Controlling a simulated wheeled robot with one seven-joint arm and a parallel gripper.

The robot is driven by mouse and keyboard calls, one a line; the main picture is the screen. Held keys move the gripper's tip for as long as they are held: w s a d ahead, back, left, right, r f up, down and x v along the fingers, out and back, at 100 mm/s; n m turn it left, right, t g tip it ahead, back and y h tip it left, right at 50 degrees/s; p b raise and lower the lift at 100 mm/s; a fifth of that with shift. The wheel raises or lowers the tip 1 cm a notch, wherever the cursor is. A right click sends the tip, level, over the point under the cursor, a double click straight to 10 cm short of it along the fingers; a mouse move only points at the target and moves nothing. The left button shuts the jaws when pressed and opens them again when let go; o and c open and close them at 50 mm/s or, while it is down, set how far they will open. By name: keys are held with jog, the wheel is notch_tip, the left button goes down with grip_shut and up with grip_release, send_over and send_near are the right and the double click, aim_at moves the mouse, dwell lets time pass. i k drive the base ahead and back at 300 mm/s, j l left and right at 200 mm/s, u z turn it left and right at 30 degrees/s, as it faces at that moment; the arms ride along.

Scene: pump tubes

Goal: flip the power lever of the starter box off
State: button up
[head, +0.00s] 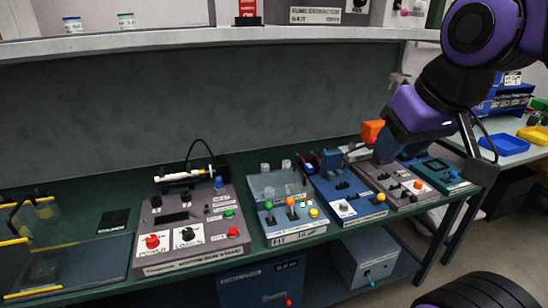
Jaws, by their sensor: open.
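I cannot tell for sure which unit is the starter box, as most labels are too small to read. A blue box (262,284) under the bench has a lever with a red end (288,301). A grey-blue box (366,259) to its right has a lever with a teal end (370,281). Both are partly covered by the bench edge. My gripper (370,145) is open over the back right part of the bench, above the control consoles and well above both boxes. Its fingertips are small and hard to separate from the units behind them.
On the bench stand a grey console (190,236) with red and green buttons, a small console (293,229) with coloured knobs, a blue console (346,200) and a brown-grey console (396,188). A shelf (180,42) runs above. Blue and yellow trays lie far right.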

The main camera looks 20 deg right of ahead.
aim_at(268, 207)
jog(key=i+l, duration=0.2)
jog(key=i, duration=0.25)
jog(key=i+l, duration=0.2)
jog(key=i, duration=0.25)
